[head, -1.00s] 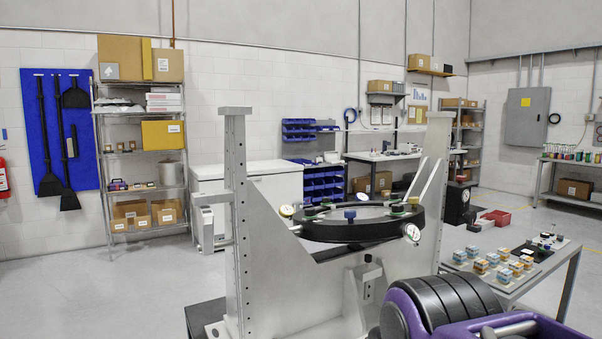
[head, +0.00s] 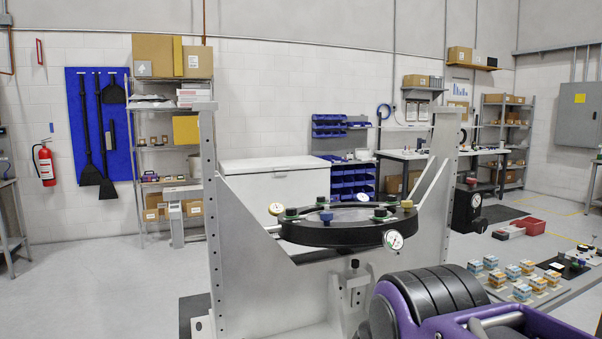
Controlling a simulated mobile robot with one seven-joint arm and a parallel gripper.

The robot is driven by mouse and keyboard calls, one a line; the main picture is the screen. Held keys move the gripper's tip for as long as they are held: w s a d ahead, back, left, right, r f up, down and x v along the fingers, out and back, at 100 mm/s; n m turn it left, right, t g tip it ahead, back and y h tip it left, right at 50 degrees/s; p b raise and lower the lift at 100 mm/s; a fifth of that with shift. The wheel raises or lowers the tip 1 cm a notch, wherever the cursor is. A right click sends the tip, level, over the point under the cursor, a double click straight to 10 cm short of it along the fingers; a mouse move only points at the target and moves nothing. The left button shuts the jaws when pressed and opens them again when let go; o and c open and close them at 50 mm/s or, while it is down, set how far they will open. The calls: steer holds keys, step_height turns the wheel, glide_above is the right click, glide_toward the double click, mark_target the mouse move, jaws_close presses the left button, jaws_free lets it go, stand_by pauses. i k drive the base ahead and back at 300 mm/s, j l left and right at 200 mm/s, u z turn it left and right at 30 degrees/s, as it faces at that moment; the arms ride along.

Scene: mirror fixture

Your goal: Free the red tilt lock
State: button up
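The mirror fixture (head: 350,232) stands in front of me in the head view. Its round dark ring lies nearly flat between two pale upright plates with drilled posts. A purple and black part of my own arm shows at the bottom right, in front of the fixture's lower right side. My gripper is not in view.
A low table (head: 560,296) with several small blue and orange boxes stands at the right. A white chest (head: 275,197) and a shelf rack stand behind the fixture. The floor at the left is clear.

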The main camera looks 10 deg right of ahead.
mark_target(472, 182)
steer(key=l+u, duration=0.15)
steer(key=l, duration=0.7)
steer(key=l+u, duration=0.15)
steer(key=l, duration=0.7)
steer(key=k+l, duration=0.1)
steer(key=l, duration=1.6)
steer(key=k+u, duration=0.05)
